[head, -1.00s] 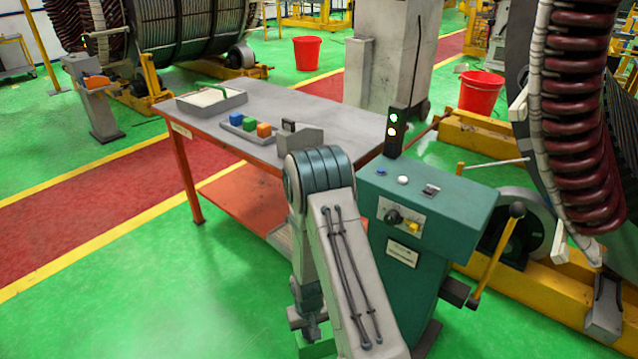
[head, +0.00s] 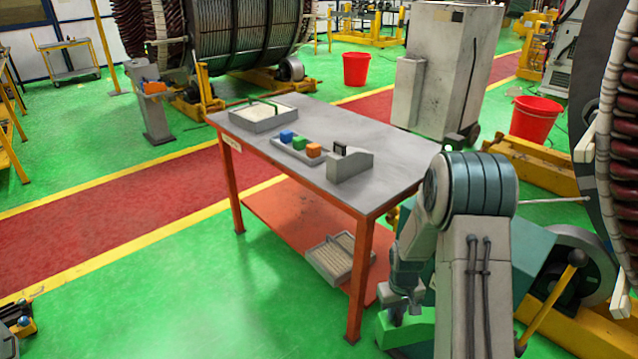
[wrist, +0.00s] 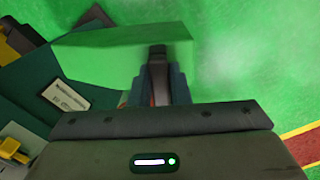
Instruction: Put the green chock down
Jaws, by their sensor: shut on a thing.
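The green chock (wrist: 105,52) is a bright green wedge-like block at the upper left of the wrist view. My gripper (wrist: 157,72) is shut on it, with the fingers at the block's right part. In the head view the green chock (head: 408,332) shows low at the bottom, partly hidden behind my arm. My gripper (head: 397,308) is just above it there, beside the table's right front leg. The chock is close in colour to the green floor, and I cannot tell how high above the floor it is.
The grey-topped table (head: 400,155) holds a tray (head: 262,118), several small coloured blocks and a grey fixture (head: 350,165). Its red lower shelf (head: 275,205) bears another tray (head: 335,260). The teal control console (head: 530,250) stands behind my arm. Green floor (head: 180,290) lies open at left front.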

